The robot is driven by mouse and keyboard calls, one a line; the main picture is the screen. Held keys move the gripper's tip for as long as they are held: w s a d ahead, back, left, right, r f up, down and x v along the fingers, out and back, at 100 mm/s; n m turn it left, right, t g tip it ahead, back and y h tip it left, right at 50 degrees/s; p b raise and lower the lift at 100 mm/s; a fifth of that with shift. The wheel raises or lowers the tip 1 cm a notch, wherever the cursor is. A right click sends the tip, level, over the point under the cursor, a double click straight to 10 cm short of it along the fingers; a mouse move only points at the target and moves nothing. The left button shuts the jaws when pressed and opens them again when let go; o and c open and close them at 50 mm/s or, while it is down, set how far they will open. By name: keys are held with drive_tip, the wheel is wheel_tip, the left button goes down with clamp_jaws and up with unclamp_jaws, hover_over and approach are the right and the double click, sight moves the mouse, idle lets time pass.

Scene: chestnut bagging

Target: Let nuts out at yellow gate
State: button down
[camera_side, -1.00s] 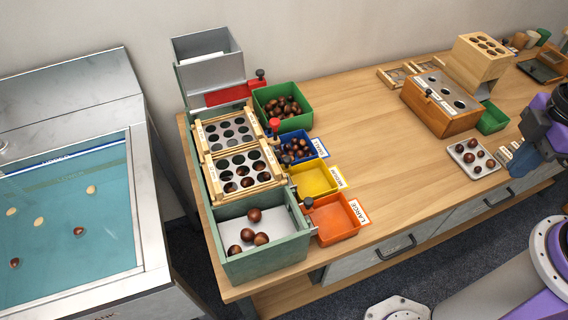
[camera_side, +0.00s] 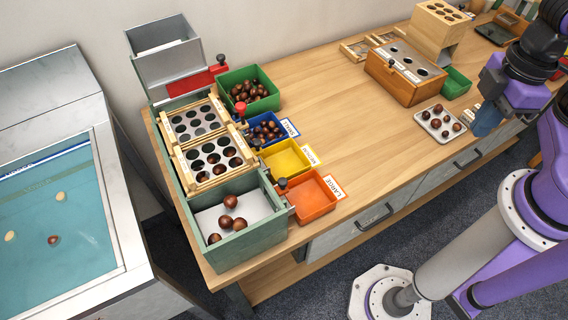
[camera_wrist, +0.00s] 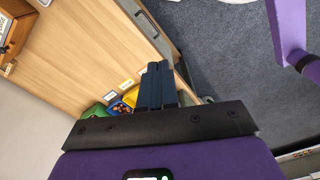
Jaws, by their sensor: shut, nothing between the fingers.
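The yellow bin (camera_side: 284,162), labelled MEDIUM, is empty beside the green sorting box (camera_side: 255,238). A small dark knob (camera_side: 256,143) shows at the box edge by this bin; I cannot make out the gate's colour or whether it is shut. Dark brown chestnuts (camera_side: 202,176) show through the holes of the lower sieve (camera_side: 215,158). Several more lie in the box's front compartment. My gripper (camera_side: 484,124) is far right of the box, near the table's front edge, shut and empty. Its blue fingers (camera_wrist: 158,68) point towards the table edge in the wrist view.
The blue bin (camera_side: 265,130) and green bin (camera_side: 249,92) hold chestnuts; the orange bin (camera_side: 313,196) is empty. A tray of chestnuts (camera_side: 440,121) lies close to my gripper, with a wooden box (camera_side: 404,75) behind. The middle tabletop is clear.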

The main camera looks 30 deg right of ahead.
drive_tip(key=c, duration=1.2)
unclamp_jaws()
drive_tip(key=shift+w+a, duration=0.1)
drive_tip(key=shift+a, duration=0.1)
drive_tip(key=shift+o, duration=1.1)
drive_tip(key=w+a+r+n+y, duration=0.1)
drive_tip(key=w+a+n, duration=0.1)
drive_tip(key=w+a, duration=0.9)
drive_tip(key=shift+w+a+r+g+y, duration=0.2)
drive_tip(key=shift+a+g+y, duration=0.2)
drive_tip(key=shift+a, duration=0.2)
drive_tip(key=n+y, duration=0.2)
drive_tip(key=n, duration=0.1)
hover_over(258, 141)
drive_tip(key=d, duration=0.7)
wheel_tip(258, 141, down, 3)
drive_tip(key=shift+t, duration=0.3)
drive_tip(key=x, duration=1.7)
drive_tip(key=shift+a+f, duration=0.1)
clamp_jaws()
